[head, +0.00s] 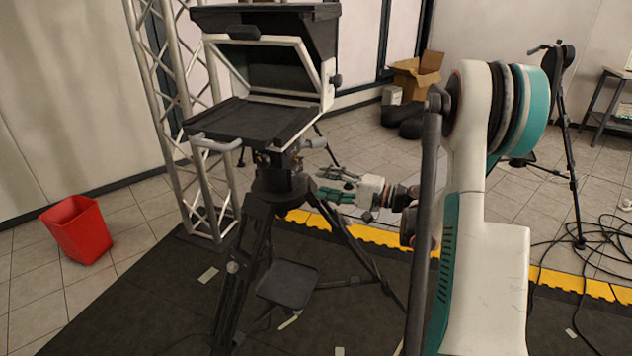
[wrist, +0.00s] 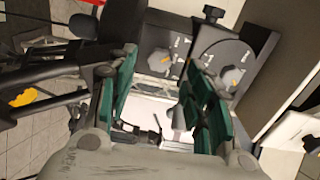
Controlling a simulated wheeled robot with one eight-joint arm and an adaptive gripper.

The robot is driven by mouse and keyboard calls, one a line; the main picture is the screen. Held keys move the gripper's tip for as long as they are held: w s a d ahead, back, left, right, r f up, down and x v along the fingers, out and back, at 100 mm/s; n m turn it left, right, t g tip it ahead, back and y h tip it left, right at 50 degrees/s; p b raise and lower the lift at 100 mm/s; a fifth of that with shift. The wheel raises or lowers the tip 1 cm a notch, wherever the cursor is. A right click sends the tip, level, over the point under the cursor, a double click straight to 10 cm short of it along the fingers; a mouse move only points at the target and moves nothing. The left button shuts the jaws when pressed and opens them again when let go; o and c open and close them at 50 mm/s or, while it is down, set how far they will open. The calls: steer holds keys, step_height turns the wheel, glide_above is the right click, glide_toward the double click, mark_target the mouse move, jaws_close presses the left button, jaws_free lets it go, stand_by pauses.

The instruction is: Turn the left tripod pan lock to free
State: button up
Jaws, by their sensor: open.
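The tripod (head: 258,225) stands at the left with a black teleprompter hood on top. My gripper (head: 322,192) is at the right side of the tripod head (head: 277,181), its green fingers pointing left. In the wrist view a dark panel carries two grey knobs with white marks around them. One knob (wrist: 160,62) lies in line with the gap between the fingers of my open gripper (wrist: 160,72). The other knob (wrist: 232,78) is right of the right finger. I cannot tell whether a finger touches either knob, or read the labels.
A second black tripod (head: 573,150) stands at the right, with cables on the floor. A truss (head: 170,100) rises behind the left tripod. A red bin (head: 78,230) stands at the left. A yellow-edged strip (head: 575,283) borders the dark mat (head: 150,300).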

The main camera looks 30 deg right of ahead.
steer(key=v, duration=0.3)
stand_by(0.6)
